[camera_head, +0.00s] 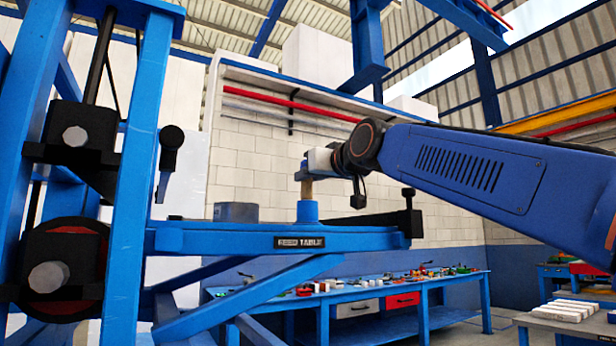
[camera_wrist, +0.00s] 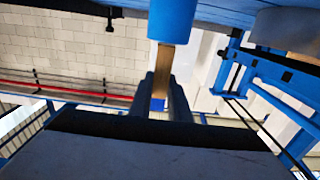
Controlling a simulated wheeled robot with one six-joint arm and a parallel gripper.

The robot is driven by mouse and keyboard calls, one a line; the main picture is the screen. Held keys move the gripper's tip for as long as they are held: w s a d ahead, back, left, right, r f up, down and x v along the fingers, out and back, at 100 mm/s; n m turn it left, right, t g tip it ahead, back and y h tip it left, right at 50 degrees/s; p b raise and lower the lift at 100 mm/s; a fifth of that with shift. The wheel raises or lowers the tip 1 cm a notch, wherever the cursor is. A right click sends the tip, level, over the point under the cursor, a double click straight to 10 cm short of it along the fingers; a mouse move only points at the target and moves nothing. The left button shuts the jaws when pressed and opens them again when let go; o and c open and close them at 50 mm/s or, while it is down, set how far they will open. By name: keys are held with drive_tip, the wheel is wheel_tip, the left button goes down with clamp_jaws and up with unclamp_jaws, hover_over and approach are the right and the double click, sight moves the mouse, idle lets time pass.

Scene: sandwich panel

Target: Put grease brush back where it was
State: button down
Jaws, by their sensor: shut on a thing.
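The grease brush shows as a tan handle (camera_head: 307,188) standing upright above a blue cylindrical holder (camera_head: 308,211) on the feed table (camera_head: 365,238). In the wrist view the tan handle (camera_wrist: 164,72) runs between the holder (camera_wrist: 172,18) and my dark fingers. My gripper (camera_head: 306,175) is shut on the handle's upper part, directly above the holder. The brush's lower end is hidden, seemingly inside the holder. A small blue patch shows between my fingers in the wrist view.
A black post (camera_head: 408,212) rises at the table's right end. Blue press uprights (camera_head: 146,180) stand at left. A cluttered workbench (camera_head: 370,290) is behind and below.

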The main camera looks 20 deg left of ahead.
drive_tip(key=c, duration=1.7)
unclamp_jaws()
drive_tip(key=shift+o, duration=0.2)
drive_tip(key=shift+s+r, duration=0.1)
drive_tip(key=v, duration=1.2)
